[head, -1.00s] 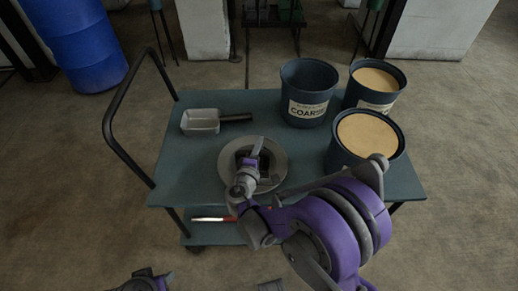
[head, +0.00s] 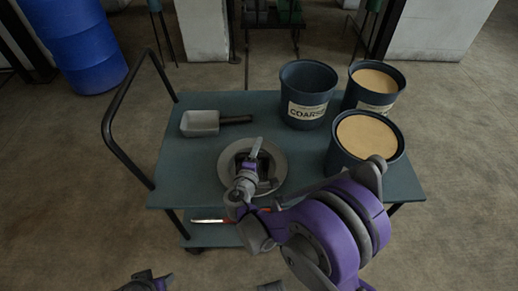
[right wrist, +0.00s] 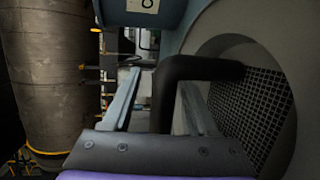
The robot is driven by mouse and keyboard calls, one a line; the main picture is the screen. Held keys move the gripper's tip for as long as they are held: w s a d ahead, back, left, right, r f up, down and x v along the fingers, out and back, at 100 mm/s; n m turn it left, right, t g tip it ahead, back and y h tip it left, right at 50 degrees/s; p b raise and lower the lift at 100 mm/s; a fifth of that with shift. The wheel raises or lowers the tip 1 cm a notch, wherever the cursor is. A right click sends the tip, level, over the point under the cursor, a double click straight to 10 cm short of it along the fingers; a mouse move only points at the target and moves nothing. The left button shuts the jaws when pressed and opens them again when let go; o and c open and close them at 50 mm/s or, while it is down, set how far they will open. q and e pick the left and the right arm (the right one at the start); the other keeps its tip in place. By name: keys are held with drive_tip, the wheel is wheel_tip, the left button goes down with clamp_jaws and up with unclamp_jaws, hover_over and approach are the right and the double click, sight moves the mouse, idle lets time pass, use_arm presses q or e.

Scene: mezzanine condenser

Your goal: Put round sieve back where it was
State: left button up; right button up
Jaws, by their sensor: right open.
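The round sieve (head: 281,172), a grey ring with a dark mesh, lies on the teal cart top near its front middle. My right gripper (head: 254,158) is over the sieve and covers part of it. In the right wrist view the two open fingers (right wrist: 158,105) stand on either side of the sieve's dark bent handle (right wrist: 180,70), with gaps visible. The sieve's rim and mesh (right wrist: 262,105) fill the right of that view. A purple and grey part at the head view's bottom left may be my left gripper (head: 147,282); its jaws do not show clearly.
The cart (head: 180,175) carries a grey scoop (head: 200,123) at back left, an empty-looking COARSE bucket (head: 307,95), and two sand-filled buckets (head: 377,80) (head: 365,140) at right. A red-handled tool (head: 212,221) lies on the lower shelf. The cart top's left front is clear.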

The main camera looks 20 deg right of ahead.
drive_tip(key=p+v, duration=0.1)
drive_tip(key=v, duration=1)
drive_tip(key=shift+s+a, duration=0.1)
drive_tip(key=shift+s, duration=0.05)
drive_tip(key=s+d+f+m+g+y, duration=0.2)
drive_tip(key=s+d+m+g, duration=0.45)
drive_tip(key=s+d, duration=0.35)
drive_tip(key=s+a+m+g+y, duration=0.2)
drive_tip(key=s+m+y, duration=0.3)
drive_tip(key=s, duration=0.6)
drive_tip(key=shift+a+r+m+y, duration=0.35)
drive_tip(key=shift+a+r+y, duration=0.15)
drive_tip(key=shift+a+y, duration=0.15)
drive_tip(key=shift+g, duration=0.25)
